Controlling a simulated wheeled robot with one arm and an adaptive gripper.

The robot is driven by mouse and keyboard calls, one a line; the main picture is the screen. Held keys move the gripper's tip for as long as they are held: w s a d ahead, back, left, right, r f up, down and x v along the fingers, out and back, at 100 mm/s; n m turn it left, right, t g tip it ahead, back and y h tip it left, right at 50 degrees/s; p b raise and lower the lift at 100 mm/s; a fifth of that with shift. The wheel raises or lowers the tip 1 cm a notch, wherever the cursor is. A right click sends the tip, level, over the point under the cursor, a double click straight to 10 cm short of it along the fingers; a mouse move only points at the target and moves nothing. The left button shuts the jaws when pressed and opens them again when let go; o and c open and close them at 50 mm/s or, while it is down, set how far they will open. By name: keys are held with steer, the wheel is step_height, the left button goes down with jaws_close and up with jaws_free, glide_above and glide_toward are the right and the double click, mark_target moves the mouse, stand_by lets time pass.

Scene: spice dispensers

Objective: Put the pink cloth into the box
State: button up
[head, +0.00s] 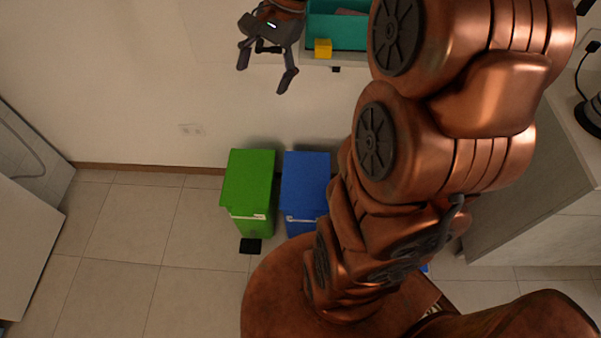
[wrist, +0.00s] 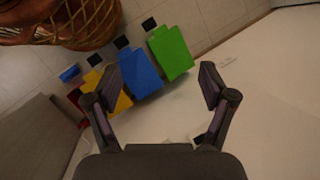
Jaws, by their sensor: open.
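No pink cloth can be clearly made out in either view. A teal open box (head: 337,34) stands on a wall shelf at the top of the head view, partly cut off by the frame and my arm. A dull greyish-pink piece (head: 350,12) shows inside it; I cannot tell whether it is cloth. My gripper (head: 265,73) is open and empty, in the air left of the box. In the wrist view my gripper (wrist: 160,84) has its fingers spread, with only the bins and wall beyond them.
A yellow cube (head: 323,48) sits at the box's front. Green (head: 248,185) and blue (head: 305,180) bins stand on the floor by the wall; a yellow bin (wrist: 117,100) also shows in the wrist view. A counter (head: 535,190) stands at right. The floor at left is clear.

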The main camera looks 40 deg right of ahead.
steer(key=s+a+f+n+g+h, duration=0.1)
steer(key=s+a+f+n+h, duration=0.1)
steer(key=s+n, duration=0.4)
steer(key=s+a+f+n+g+h, duration=0.1)
steer(key=s+a+f+n, duration=0.4)
steer(key=s, duration=1)
steer(key=shift+a+f+n+g+h, duration=0.15)
steer(key=shift+f+n+g+h, duration=0.15)
steer(key=shift+f+n+h, duration=0.6)
steer(key=shift+s+r, duration=0.1)
steer(key=shift+r, duration=0.2)
